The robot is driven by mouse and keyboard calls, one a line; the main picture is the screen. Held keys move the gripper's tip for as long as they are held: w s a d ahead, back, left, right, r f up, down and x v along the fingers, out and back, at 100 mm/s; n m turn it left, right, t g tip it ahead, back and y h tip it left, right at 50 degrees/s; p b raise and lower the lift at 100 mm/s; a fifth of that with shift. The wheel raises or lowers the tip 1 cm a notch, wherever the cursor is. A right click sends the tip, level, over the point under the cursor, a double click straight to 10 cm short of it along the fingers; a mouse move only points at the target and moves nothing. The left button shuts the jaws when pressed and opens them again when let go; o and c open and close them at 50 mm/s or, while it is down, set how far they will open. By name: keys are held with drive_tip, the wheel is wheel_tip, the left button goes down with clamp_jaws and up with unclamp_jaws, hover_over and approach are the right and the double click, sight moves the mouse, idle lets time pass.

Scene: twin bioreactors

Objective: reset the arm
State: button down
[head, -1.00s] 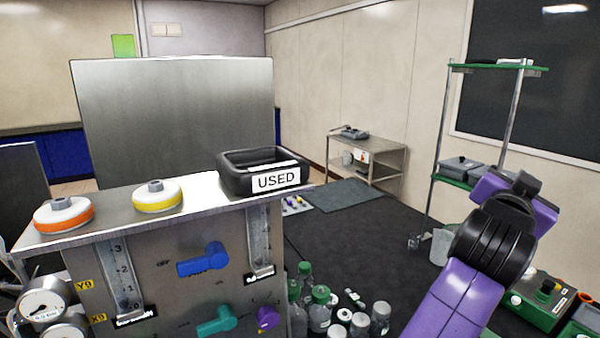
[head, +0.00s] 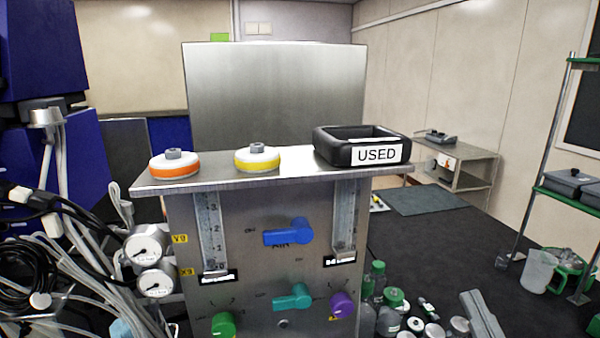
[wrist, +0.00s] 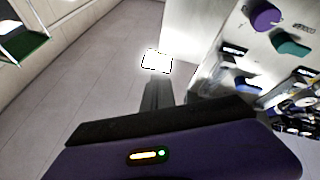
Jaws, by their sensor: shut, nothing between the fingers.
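My gripper (wrist: 158,93) shows in the wrist view as two dark fingers lying together, shut and empty. They reach out past the purple wrist body, over pale floor and beside the bioreactor's control panel, apart from it. In the head view a grey bar (head: 483,316) stands at the lower right; I cannot tell for sure whether it is my gripper. The purple arm links are out of the head view.
The steel control panel (head: 250,228) has blue (head: 287,232), teal (head: 292,297), purple (head: 343,305) and green (head: 224,324) handles. Its top holds orange (head: 175,163) and yellow (head: 257,158) ringed caps and a USED tray (head: 330,147). Bottles (head: 390,312) stand right. Hoses (head: 85,285) crowd the left.

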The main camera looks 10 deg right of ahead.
drive_tip(key=s+a+f+m+g+y+b, duration=0.1)
drive_tip(key=s+a+f+g, duration=0.3)
drive_tip(key=s+f, duration=0.8)
drive_tip(key=s+a+f+m+g+y+b, duration=0.1)
drive_tip(key=s+a+f+g, duration=0.3)
drive_tip(key=s+f, duration=0.8)
drive_tip(key=shift+s+a+f+m+b, duration=0.2)
drive_tip(key=shift+s+a+m+b, duration=0.25)
drive_tip(key=shift+a+m, duration=0.2)
idle(1.3)
